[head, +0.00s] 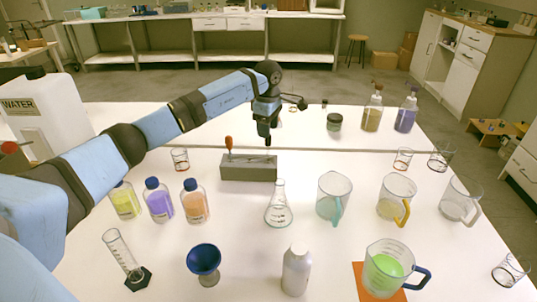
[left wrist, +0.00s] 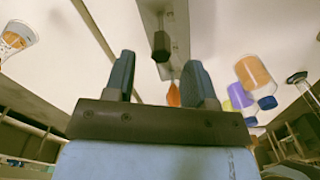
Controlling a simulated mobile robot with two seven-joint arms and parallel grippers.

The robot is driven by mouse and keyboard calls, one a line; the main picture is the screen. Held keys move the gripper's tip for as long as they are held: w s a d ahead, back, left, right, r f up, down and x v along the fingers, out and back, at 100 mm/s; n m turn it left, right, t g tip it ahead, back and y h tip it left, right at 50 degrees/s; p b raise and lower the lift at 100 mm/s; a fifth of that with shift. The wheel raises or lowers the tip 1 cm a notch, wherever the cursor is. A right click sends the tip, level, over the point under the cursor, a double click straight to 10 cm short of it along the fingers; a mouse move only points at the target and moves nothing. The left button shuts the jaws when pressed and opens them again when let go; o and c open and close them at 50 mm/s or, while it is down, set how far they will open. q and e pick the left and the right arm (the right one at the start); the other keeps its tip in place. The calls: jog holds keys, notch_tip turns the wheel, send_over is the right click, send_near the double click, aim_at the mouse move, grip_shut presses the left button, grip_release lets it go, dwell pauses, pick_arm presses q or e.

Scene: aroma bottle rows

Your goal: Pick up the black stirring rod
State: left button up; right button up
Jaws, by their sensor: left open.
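A grey holder block (head: 248,174) stands on the white table, with an orange-handled tool (head: 229,146) upright near its left end. My left gripper (head: 265,124) is just above the right part of the holder, pointing down. In the left wrist view the gripper (left wrist: 162,76) is open with nothing between its fingers. A black handle end (left wrist: 160,46), seemingly that of the black stirring rod, shows at the holder, beyond the fingertips. The orange handle (left wrist: 172,94) shows between the fingers, farther down. In the head view a small dark tip (head: 268,141) shows below the gripper; the rod's shaft is hidden.
Three colored bottles (head: 159,201) stand left of the holder. A flask (head: 279,206) and beakers (head: 334,198) stand in front and right. A blue funnel-like cup (head: 204,261) and white bottle (head: 296,270) are nearest. Two pump bottles (head: 373,112) stand behind.

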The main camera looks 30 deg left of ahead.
aim_at(269, 145)
pick_arm(q)
jog(key=shift+d+f+b, duration=0.15)
jog(key=shift+f+b, duration=0.25)
jog(key=shift+f, duration=2.75)
jog(key=shift+r, duration=0.1)
jog(key=shift+c, duration=0.4)
jog(key=c, duration=0.8)
